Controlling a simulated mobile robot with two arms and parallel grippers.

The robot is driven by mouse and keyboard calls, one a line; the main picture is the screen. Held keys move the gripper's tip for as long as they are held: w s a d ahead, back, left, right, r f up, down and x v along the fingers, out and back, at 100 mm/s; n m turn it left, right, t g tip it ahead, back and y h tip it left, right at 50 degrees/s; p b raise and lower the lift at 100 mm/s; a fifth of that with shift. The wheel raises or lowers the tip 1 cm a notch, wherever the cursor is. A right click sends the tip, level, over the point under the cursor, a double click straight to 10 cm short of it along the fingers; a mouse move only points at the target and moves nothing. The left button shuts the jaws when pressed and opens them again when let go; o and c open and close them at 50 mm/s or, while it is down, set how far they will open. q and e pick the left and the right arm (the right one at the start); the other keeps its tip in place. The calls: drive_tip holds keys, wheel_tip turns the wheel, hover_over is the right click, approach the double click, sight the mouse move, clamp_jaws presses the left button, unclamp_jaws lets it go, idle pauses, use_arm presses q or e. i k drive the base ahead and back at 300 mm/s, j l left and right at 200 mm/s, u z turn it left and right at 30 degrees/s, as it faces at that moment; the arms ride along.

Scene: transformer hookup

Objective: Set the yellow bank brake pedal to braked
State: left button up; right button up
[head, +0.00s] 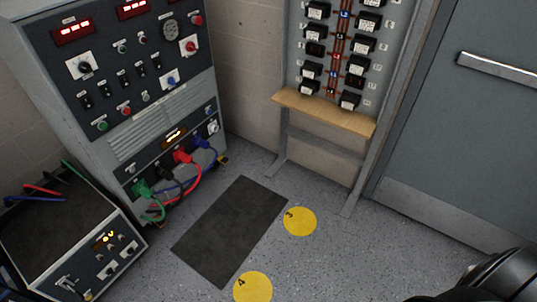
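A small yellow and dark piece (222,160) sticks out at the foot of the grey console (150,110), at its right front corner. It may be the brake pedal, but it is too small to tell its position. A smaller grey-sided unit (115,240) with a lit display stands at the lower left, cut off by the picture edge. A bit of yellow shows low on its front, too small to identify. Neither gripper's fingers are in view. A dark rounded part at the lower right looks like part of my arm.
Green, red and blue cables (193,172) hang from the console's lower front. A dark mat (232,230) and yellow floor discs (300,221) lie on open speckled floor. A breaker rack with a wooden shelf (325,111) stands at the back, beside a grey door (470,130).

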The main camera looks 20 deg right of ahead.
sight(220, 159)
drive_tip(key=z, duration=0.25)
drive_tip(key=i+l, duration=0.2)
drive_tip(key=l, duration=0.15)
drive_tip(key=i+l+z, duration=0.1)
drive_tip(key=l, duration=0.25)
drive_tip(key=i+l, duration=0.25)
